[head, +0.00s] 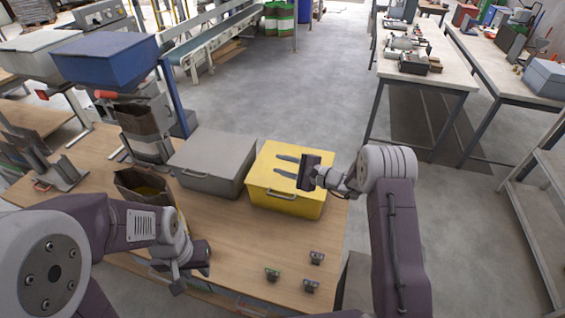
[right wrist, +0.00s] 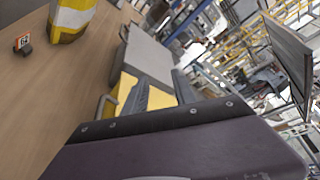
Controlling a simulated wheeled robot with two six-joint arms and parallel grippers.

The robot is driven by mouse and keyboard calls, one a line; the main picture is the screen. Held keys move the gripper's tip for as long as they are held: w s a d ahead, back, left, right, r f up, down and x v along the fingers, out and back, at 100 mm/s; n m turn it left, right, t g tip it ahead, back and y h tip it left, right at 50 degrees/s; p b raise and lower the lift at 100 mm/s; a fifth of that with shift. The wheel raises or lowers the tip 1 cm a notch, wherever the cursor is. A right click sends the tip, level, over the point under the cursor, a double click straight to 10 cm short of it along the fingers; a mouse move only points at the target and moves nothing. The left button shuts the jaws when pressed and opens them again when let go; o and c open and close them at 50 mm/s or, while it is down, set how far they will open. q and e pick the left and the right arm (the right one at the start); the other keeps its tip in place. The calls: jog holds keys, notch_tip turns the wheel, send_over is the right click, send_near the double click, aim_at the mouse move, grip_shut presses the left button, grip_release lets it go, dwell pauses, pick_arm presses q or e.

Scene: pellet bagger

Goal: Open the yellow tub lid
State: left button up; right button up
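The yellow tub (head: 318,205) stands on the wooden bench in the head view, its lid (head: 266,161) down and a pale handle (head: 283,195) on its front. My right gripper (head: 279,165) is over the lid, its two dark fingers apart and pointing left, with nothing between them. Whether they touch the lid I cannot tell. In the right wrist view the fingers (right wrist: 160,93) show in front of the yellow tub (right wrist: 127,88) and its handle (right wrist: 104,106). My left gripper (head: 182,272) is low over the bench's front left; its finger gap is unclear.
A grey lidded tub (head: 212,160) stands directly left of the yellow one. An open brown bag (head: 137,184) is further left, near the blue-lidded hopper (head: 105,58). The bench (head: 235,240) is bare before the tubs.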

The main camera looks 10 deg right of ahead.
grip_shut()
dwell(1.4)
grip_release()
jog(key=shift+d, duration=0.1)
jog(key=b+v, duration=0.3)
jog(key=v, duration=0.6)
